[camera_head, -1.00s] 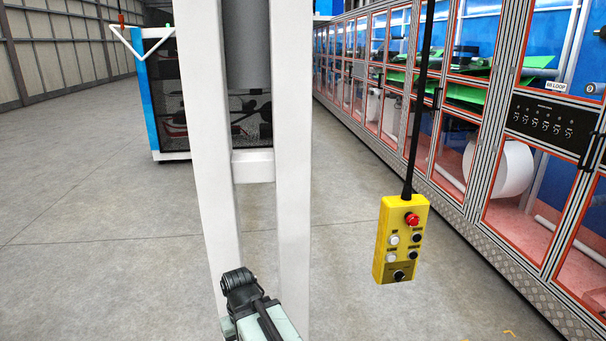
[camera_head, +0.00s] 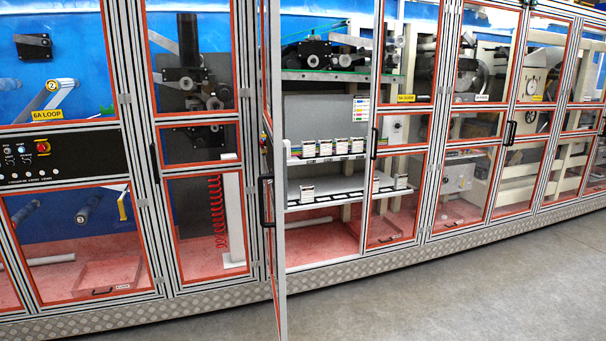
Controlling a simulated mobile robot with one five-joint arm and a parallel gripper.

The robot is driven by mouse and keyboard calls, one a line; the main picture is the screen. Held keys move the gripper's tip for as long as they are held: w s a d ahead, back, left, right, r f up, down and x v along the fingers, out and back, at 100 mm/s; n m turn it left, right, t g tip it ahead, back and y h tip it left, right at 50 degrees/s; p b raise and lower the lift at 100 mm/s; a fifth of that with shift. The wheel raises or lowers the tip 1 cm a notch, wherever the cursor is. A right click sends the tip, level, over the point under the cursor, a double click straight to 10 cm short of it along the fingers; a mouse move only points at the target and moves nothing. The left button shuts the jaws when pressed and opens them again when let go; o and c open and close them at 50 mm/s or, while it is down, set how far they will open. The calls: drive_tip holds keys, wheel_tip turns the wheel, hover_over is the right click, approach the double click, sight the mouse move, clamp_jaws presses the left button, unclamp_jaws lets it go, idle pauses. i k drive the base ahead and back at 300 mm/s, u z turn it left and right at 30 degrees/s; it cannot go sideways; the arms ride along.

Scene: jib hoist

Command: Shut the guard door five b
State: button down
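One guard door (camera_head: 276,240) of the long machine stands open. It sticks out toward me and shows almost edge-on, with a black handle (camera_head: 265,200) on its left side. Its lower end runs out of the bottom of the picture. Its doorway bares a bay with shelves (camera_head: 325,196) holding small white boxes and a dark roller unit above. The neighbouring framed doors look shut. I cannot read a five b label on the open door. My gripper is out of view.
A label reading 6A LOOP (camera_head: 61,114) sits at the left above a black control panel (camera_head: 62,160). A tread-plate plinth (camera_head: 400,249) runs along the machine's foot. Grey floor (camera_head: 480,300) is clear at the lower right.

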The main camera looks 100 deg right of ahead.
sight(275, 160)
drive_tip(key=z, duration=3.4)
drive_tip(key=i, duration=1.05)
drive_tip(key=u, duration=2.3)
drive_tip(key=k, duration=0.9)
drive_tip(key=u, duration=0.35)
